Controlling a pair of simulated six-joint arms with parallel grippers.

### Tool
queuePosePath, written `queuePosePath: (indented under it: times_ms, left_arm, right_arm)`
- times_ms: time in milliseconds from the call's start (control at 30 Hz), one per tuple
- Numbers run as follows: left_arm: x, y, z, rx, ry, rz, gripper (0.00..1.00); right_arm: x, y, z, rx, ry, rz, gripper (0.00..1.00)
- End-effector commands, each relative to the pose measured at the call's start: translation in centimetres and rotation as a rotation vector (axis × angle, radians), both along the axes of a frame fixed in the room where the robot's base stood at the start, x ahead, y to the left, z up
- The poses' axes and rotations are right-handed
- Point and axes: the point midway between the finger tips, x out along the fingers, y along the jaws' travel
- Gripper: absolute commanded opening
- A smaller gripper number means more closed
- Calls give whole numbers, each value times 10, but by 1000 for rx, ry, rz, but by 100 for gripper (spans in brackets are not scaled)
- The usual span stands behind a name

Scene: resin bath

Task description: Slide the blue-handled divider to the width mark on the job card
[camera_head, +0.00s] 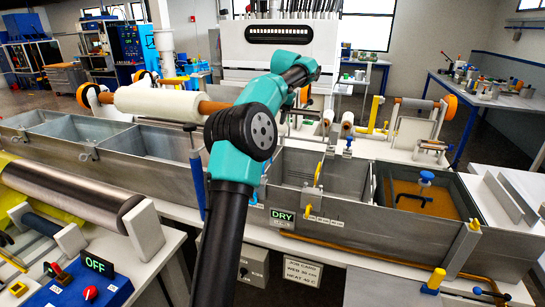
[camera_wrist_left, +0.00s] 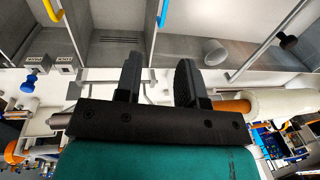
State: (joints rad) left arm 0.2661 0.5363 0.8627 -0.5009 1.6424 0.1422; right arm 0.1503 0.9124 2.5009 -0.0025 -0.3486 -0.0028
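The left gripper (camera_wrist_left: 158,80) shows in the left wrist view, its two dark fingers apart with nothing between them. It hangs over the trough area; its fingers cannot be made out in the head view. A blue handle (camera_head: 197,185) rises at the trough's front wall, left of my arm, in the head view. A blue handle also shows at the top of the left wrist view (camera_wrist_left: 164,12), beyond the fingers and apart from them. My arm hides much of the divider area in the head view. The job card (camera_head: 301,272) hangs below the trough, its writing small. The right gripper is not in view.
A yellow-handled divider (camera_head: 318,173) stands right of my arm. The right tank holds orange liquid and a blue knob (camera_head: 427,178). A green DRY sign (camera_head: 283,217) is on the front wall. A white roller (camera_head: 158,104) spans the back left. An OFF panel (camera_head: 99,264) is front left.

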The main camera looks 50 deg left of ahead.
Motion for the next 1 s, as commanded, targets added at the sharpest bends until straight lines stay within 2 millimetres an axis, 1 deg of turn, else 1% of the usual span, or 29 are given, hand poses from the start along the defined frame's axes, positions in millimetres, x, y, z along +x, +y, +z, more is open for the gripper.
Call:
queuePosePath:
  times_ms: [133,433,567,767,867,1000]
  left_arm:
    - [-4,3,10,23,37,11,36]
    - [-4,3,10,22,39,10,36]
    - [-5,4,7,22,39,10,36]
    - [-6,6,-9,21,41,8,36]
    - [-8,9,-21,20,41,9,36]
    - [-10,13,-44,20,41,9,36]
  right_arm:
    - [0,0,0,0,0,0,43]
    - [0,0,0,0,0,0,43]
    - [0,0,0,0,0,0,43]
    - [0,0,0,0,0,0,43]
    - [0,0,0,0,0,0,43]
    - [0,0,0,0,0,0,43]
